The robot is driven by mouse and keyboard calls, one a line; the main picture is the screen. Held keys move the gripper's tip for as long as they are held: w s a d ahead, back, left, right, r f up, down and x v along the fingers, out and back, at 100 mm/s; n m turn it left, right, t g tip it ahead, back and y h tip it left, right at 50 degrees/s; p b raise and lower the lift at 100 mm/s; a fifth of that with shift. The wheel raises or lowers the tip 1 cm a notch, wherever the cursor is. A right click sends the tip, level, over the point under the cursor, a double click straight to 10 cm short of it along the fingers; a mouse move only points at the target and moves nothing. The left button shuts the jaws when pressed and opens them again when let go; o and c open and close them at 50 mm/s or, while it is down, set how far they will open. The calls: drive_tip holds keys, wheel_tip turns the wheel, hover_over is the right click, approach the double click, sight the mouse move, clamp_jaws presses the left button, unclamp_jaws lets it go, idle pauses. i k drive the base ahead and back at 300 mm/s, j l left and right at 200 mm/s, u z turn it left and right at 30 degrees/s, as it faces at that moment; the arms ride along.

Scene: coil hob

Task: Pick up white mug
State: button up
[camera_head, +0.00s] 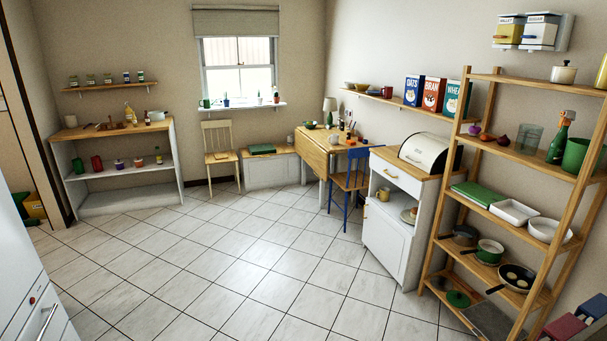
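I cannot pick out a white mug for certain. A small pale item (333,139) stands on the wooden drop-leaf table (313,150) by the far right corner. It is too small to tell whether it is a mug. A yellowish mug (383,194) sits in the open niche of the white cabinet (387,240) at the right. My gripper is not in this view.
The tiled floor (215,260) is clear across the middle. A wooden shelf rack (480,75) with pans and dishes stands at the right. A blue chair (351,182) is at the table, and a pale chair (219,140) stands below the window.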

sight(335, 138)
drive_tip(key=i, duration=4.85)
drive_tip(key=i+j, duration=0.1)
drive_tip(key=i, duration=2.35)
drive_tip(key=l+z, duration=0.05)
drive_tip(key=l, duration=0.05)
